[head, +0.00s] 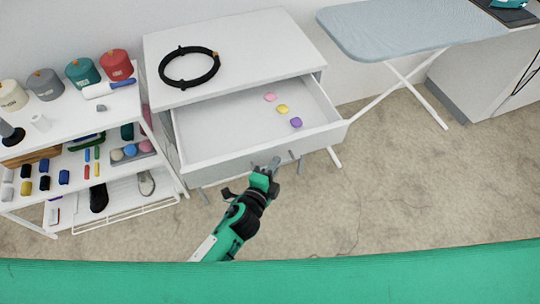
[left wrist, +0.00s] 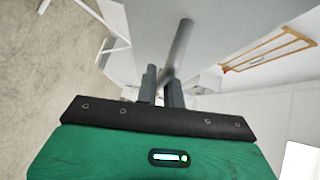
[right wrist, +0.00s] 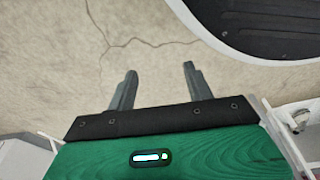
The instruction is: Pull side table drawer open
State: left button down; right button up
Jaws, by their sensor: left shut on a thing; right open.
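The white side table (head: 230,52) stands against the wall. Its drawer (head: 215,169) is pulled well out, with pink, yellow and purple small items inside. My left gripper (head: 274,166) is at the middle of the drawer front, shut on the drawer handle. In the left wrist view the grey handle bar (left wrist: 178,45) runs between the fingers (left wrist: 162,88). My right gripper (right wrist: 157,88) shows only in the right wrist view, open and empty above the floor.
A black ring-shaped cable (head: 190,68) lies on the table top. A white shelf cart (head: 115,107) with canisters stands close at left. An ironing board (head: 385,35) stands at right. The floor (head: 400,190) in front of the drawer at right is clear.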

pick_arm(q)
jog(key=shift+s+d, duration=0.1)
jog(key=shift+s, duration=0.35)
jog(key=c, duration=1.5)
grip_release()
jog(key=shift+b+v, duration=0.7)
jog(key=shift+v, duration=6.2)
pick_arm(e)
jog(key=shift+w+a+r, duration=0.2)
jog(key=shift+w+r, duration=0.1)
jog(key=shift+r, duration=0.3)
jog(key=shift+w+a+r, duration=0.15)
jog(key=shift+w+r, duration=0.1)
jog(key=shift+r, duration=0.3)
jog(key=shift+w+a+r, duration=0.2)
jog(key=shift+w+r, duration=0.1)
jog(key=shift+r, duration=0.3)
pick_arm(q)
jog(key=shift+f, duration=0.15)
pick_arm(e)
jog(key=shift+s+d+f, duration=0.1)
jog(key=shift+s+f, duration=0.15)
jog(key=shift+s, duration=0.15)
